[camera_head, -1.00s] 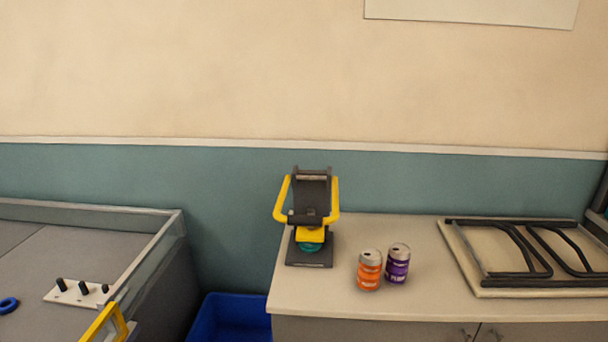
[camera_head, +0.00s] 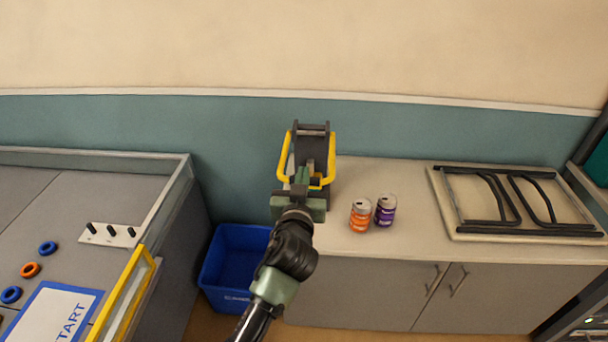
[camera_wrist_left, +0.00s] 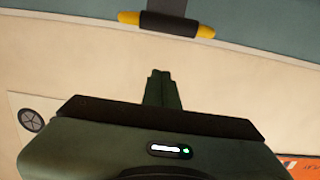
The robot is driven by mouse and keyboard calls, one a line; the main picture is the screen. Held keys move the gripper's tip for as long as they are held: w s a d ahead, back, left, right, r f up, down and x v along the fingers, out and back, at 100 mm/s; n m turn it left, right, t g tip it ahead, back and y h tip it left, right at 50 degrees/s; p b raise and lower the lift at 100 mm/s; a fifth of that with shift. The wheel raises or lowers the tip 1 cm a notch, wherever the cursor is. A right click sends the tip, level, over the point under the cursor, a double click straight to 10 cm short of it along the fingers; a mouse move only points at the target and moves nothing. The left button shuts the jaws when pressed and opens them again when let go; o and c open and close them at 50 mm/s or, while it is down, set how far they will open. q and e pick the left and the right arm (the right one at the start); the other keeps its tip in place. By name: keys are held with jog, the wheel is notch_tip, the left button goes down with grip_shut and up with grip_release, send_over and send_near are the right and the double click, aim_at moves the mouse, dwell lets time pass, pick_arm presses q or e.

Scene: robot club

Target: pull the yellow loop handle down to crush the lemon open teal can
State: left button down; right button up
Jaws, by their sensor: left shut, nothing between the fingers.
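The can crusher with its yellow loop handle (camera_head: 332,158) stands at the left end of the counter, its dark body upright. In the left wrist view the handle's black grip with yellow ends (camera_wrist_left: 168,24) lies at the top, beyond my fingertips and apart from them. My left gripper (camera_head: 300,178) is in front of the crusher, fingers shut and empty; it also shows in the left wrist view (camera_wrist_left: 158,80). The teal can is hidden behind my left gripper and arm. My right gripper is not in view.
An orange can (camera_head: 360,215) and a purple can (camera_head: 386,210) stand on the counter (camera_head: 400,180) right of the crusher. A folded table (camera_head: 515,200) lies at the right. A blue bin (camera_head: 235,262) sits on the floor beside a walled grey field (camera_head: 60,190) at left.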

pick_arm(q)
jog(key=shift+w+f, duration=0.85)
jog(key=shift+f, duration=0.2)
jog(key=shift+w+f, duration=0.85)
jog(key=shift+f, duration=0.2)
